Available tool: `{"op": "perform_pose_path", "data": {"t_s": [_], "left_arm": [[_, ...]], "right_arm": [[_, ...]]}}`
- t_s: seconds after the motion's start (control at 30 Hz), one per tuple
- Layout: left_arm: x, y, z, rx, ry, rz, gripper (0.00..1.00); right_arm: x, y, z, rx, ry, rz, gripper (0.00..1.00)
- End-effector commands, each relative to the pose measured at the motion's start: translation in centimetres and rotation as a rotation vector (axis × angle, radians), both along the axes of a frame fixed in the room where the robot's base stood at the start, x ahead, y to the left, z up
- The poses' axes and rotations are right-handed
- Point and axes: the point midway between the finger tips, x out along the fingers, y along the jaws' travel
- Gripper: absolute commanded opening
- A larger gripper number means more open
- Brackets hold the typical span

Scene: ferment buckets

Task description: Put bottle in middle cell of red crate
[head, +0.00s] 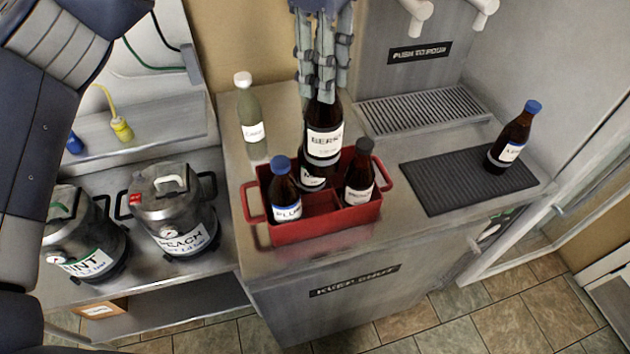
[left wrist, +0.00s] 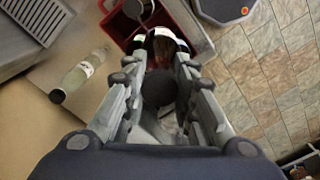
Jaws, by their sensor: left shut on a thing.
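My left gripper (head: 324,92) comes down from the top of the head view, shut on the neck of a dark brown bottle (head: 324,140) with a white label. The bottle is upright and overlaps the back part of the red crate (head: 318,228), apparently above it. In the left wrist view its dark top (left wrist: 159,88) sits between my fingers, with the crate (left wrist: 118,22) beyond. The crate holds a blue-capped bottle (head: 285,190) at left, a dark-capped bottle (head: 358,180) at right and another bottle (head: 311,182), mostly hidden behind the held one. My right gripper is not in view.
A clear white-capped bottle (head: 249,112) stands behind the crate at left. A blue-capped brown bottle (head: 511,140) stands on the black ribbed mat (head: 440,183) at right. Two steel buckets, one labelled peach (head: 172,208), stand on the lower left surface.

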Motion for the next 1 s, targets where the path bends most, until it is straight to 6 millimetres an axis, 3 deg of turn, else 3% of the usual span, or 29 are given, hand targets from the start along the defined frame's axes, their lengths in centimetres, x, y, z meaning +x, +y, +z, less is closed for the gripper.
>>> {"op": "perform_pose_path", "data": {"t_s": [0.5,1.0], "left_arm": [[-0.1,0.0,-10.3,-0.001,0.004,0.000,0.00],[-0.1,0.0,-15.5,-0.001,0.003,0.002,0.00]], "right_arm": [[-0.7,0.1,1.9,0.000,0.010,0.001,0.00],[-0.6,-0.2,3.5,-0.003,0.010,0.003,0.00]]}}
